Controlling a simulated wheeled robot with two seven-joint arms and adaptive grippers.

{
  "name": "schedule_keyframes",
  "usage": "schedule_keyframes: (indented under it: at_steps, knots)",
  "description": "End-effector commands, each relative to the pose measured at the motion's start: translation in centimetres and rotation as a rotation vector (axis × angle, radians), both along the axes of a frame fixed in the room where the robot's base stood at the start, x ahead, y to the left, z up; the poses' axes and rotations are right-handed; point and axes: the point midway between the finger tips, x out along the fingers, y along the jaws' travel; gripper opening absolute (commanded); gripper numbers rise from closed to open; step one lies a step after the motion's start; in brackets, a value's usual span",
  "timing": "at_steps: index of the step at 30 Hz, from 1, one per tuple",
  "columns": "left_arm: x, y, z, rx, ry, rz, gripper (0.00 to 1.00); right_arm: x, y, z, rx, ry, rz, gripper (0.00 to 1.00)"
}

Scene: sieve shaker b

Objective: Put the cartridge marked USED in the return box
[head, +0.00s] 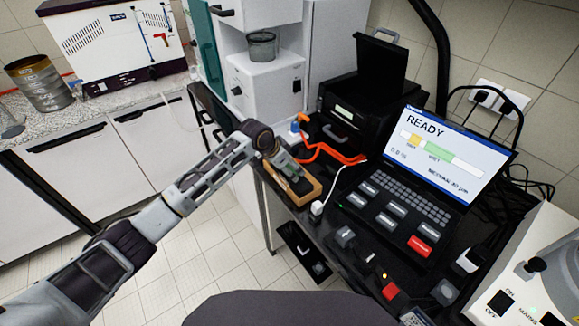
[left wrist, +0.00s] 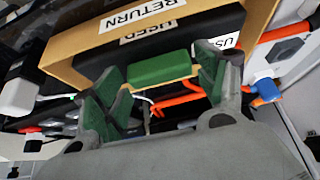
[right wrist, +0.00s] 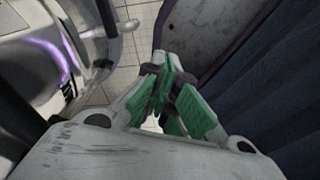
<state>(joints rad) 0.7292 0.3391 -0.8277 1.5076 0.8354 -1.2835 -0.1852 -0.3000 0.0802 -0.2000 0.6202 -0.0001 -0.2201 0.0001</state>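The tan return box (head: 308,194), marked RETURN, stands on the dark bench; its wall (left wrist: 75,58) also fills the top of the left wrist view. A black cartridge (left wrist: 185,42) lies in it, with white labels reading USED. A green block (left wrist: 160,67), apparently its grip, lies between the fingers of my left gripper (left wrist: 160,85). That gripper (head: 284,168) is low at the box, its fingers apart on either side of the block; I cannot tell whether they touch it. My right gripper (right wrist: 168,100) has its green pads together, with nothing visible between them.
A laptop (head: 455,150) reading READY stands right of the box. An orange cable (head: 330,152) and white plug (head: 317,208) lie close to the box. A black case (head: 355,115) with raised lid is behind. A white machine (head: 530,275) is at the right.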

Motion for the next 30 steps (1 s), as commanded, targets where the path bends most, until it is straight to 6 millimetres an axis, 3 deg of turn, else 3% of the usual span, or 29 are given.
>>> schedule_keyframes:
  at_steps: [17,30]
  knots:
    - [0.0,0.2,0.5,0.0,0.0,0.001,0.84,0.0,0.1,-0.1,0.001,0.0,0.0,0.0]
    - [-1.4,2.0,4.6,-0.001,-0.002,0.0,0.84,0.0,0.1,-0.5,0.001,0.0,0.0,0.0]
